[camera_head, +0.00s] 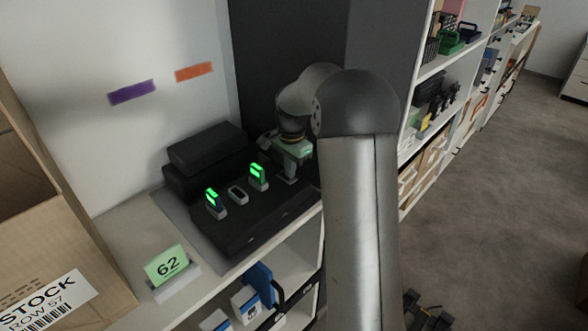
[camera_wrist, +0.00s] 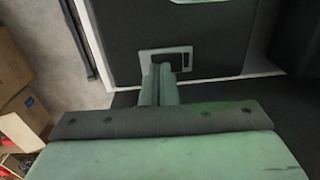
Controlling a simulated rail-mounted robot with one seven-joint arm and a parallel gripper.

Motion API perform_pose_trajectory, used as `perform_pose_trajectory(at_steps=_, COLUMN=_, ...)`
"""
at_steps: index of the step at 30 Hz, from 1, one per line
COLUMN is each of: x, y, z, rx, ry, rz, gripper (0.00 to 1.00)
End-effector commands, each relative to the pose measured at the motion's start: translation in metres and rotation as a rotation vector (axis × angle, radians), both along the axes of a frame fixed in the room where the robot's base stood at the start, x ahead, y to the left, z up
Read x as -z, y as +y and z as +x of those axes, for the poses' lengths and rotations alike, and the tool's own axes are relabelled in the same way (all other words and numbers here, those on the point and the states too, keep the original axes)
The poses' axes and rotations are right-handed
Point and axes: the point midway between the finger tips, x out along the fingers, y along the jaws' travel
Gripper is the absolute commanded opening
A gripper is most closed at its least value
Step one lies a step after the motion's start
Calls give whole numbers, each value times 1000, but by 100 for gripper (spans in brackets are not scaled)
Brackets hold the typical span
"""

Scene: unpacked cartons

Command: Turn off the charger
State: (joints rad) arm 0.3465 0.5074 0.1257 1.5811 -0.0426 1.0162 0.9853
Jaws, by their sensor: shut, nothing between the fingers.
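The charger (camera_head: 240,232) is a long black unit on the shelf, with two devices lit green, the left one (camera_head: 214,199) and the right one (camera_head: 258,176), standing in it. An empty grey-rimmed slot (camera_head: 237,194) lies between them. My gripper (camera_head: 288,180) is at the charger's right end, its fingers together and empty. In the wrist view my gripper (camera_wrist: 162,72) points at a dark switch (camera_wrist: 182,59) in a light grey frame on the black surface. The fingertips overlap the lower left of the frame; I cannot tell whether they touch it.
Black cases (camera_head: 207,148) are stacked behind the charger. A green card reading 62 (camera_head: 167,264) stands on the shelf at the front left, next to a cardboard box (camera_head: 50,240). A dark panel (camera_head: 285,60) rises behind my arm. Open floor (camera_head: 490,190) lies to the right.

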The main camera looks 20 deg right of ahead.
Motion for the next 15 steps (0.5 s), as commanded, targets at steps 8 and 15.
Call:
perform_pose_trajectory(at_steps=8, x=9, y=3, z=4, rx=-1, ry=19, rz=3, gripper=0)
perform_pose_trajectory(at_steps=15, x=8, y=7, z=13, rx=-1, ry=13, rz=3, gripper=0)
